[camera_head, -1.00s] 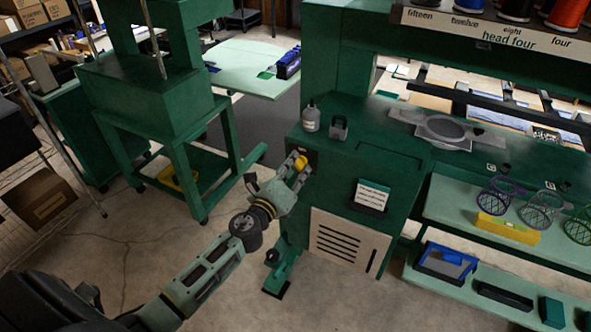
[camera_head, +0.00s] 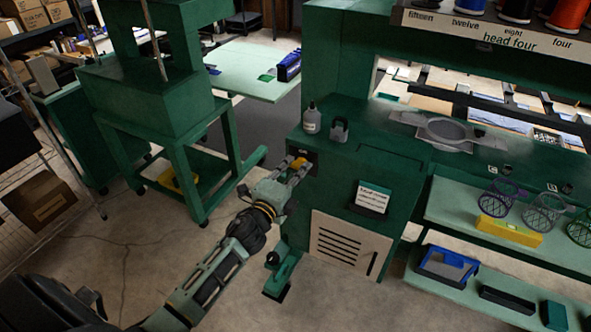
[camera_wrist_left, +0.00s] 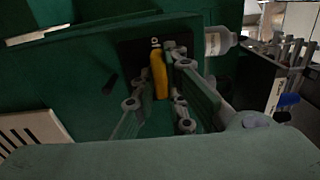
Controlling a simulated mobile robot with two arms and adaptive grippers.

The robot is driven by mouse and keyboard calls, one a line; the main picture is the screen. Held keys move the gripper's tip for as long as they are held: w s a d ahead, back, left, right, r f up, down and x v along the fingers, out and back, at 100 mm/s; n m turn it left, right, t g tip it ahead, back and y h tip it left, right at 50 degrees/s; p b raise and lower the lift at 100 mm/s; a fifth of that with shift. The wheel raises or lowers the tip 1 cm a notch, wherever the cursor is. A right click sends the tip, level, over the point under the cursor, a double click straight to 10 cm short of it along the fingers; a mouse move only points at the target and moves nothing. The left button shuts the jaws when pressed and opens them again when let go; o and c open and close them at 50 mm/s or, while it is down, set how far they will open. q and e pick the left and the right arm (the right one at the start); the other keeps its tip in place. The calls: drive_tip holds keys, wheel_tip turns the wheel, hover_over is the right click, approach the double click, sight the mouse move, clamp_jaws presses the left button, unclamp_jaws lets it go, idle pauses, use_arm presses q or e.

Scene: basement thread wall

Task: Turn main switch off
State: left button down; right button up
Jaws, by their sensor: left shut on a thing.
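The main switch is a yellow knob (camera_head: 298,163) on a dark plate on the front of the green machine cabinet (camera_head: 340,190). In the left wrist view the yellow knob (camera_wrist_left: 159,75) stands against the black plate (camera_wrist_left: 140,52), with a small white mark above it. My left gripper (camera_head: 296,168) is at the plate, its fingers shut on the knob. In the left wrist view the gripper (camera_wrist_left: 157,85) has its fingers on either side of the knob and partly hides it. My right gripper is not in view.
A grey bottle (camera_head: 311,118) and a padlock-shaped grey object (camera_head: 339,130) stand on the cabinet top above the switch. A white card (camera_head: 372,197) and a vent panel (camera_head: 345,245) are on the front. A green pedal-like part (camera_head: 281,272) stands on the floor below.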

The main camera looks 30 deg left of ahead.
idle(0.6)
use_arm(q)
drive_tip(key=c, duration=1.8)
unclamp_jaws()
drive_tip(key=s, duration=1.2)
